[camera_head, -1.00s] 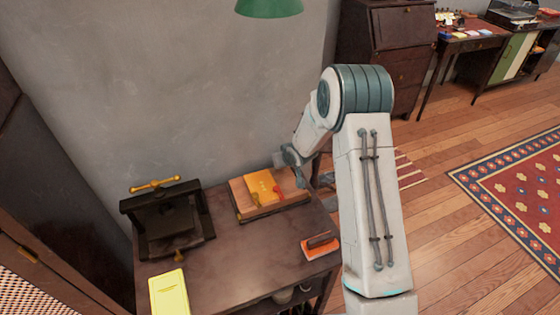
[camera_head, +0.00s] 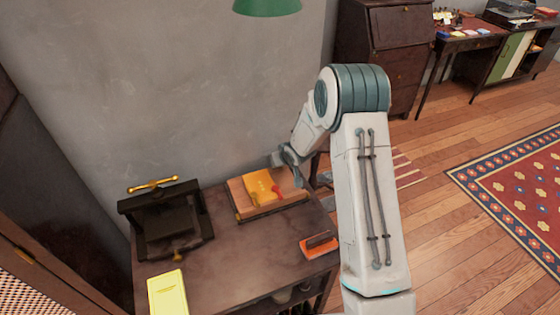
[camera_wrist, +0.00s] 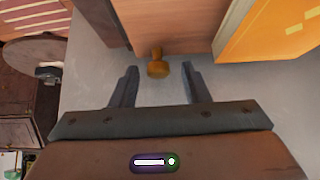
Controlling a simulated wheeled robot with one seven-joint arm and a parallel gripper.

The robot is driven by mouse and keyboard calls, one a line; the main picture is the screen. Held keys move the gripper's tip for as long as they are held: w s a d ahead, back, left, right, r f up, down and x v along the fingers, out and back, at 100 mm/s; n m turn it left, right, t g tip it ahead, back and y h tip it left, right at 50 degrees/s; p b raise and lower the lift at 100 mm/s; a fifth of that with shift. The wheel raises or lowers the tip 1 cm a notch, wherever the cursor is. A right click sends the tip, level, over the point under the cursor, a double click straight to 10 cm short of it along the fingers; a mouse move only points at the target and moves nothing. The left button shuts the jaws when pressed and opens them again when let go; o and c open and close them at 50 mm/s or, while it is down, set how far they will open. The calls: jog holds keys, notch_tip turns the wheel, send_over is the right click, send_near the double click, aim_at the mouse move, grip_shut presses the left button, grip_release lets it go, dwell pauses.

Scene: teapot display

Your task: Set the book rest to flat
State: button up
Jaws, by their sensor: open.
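The book rest (camera_head: 240,205) is a wooden board at the back right of the dark table, with an orange book (camera_head: 262,186) on it. Its board appears tilted, with the back raised. In the wrist view the board (camera_wrist: 170,22) fills the top middle and the orange book (camera_wrist: 265,40) the top right. A brass knob (camera_wrist: 157,68) sticks out at the board's edge. My gripper (camera_wrist: 160,72) is open, with the knob between its fingertips and gaps on both sides. In the head view my gripper (camera_head: 283,159) is at the rest's back edge, its fingers hard to make out.
A dark press with a brass handle (camera_head: 165,222) stands at the left of the table. A yellow book (camera_head: 168,293) lies at the front left, and an orange notebook with a dark object on it (camera_head: 318,246) at the right. The table's middle is clear. The wall is close behind.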

jog(key=v, duration=1.3)
jog(key=shift+s+r, duration=0.25)
jog(key=shift+r, duration=0.05)
jog(key=s+d+r+m+g+h, duration=0.2)
jog(key=s+d+r+h, duration=0.3)
jog(key=s+r, duration=0.6)
jog(key=s+d+r+m+g+y, duration=0.1)
jog(key=s+r+g+y, duration=0.1)
jog(key=s, duration=1.7)
jog(key=shift+s+d+r+m, duration=0.2)
jog(key=shift+r+m, duration=0.2)
jog(key=shift+r, duration=0.25)
jog(key=shift+c, duration=1.4)
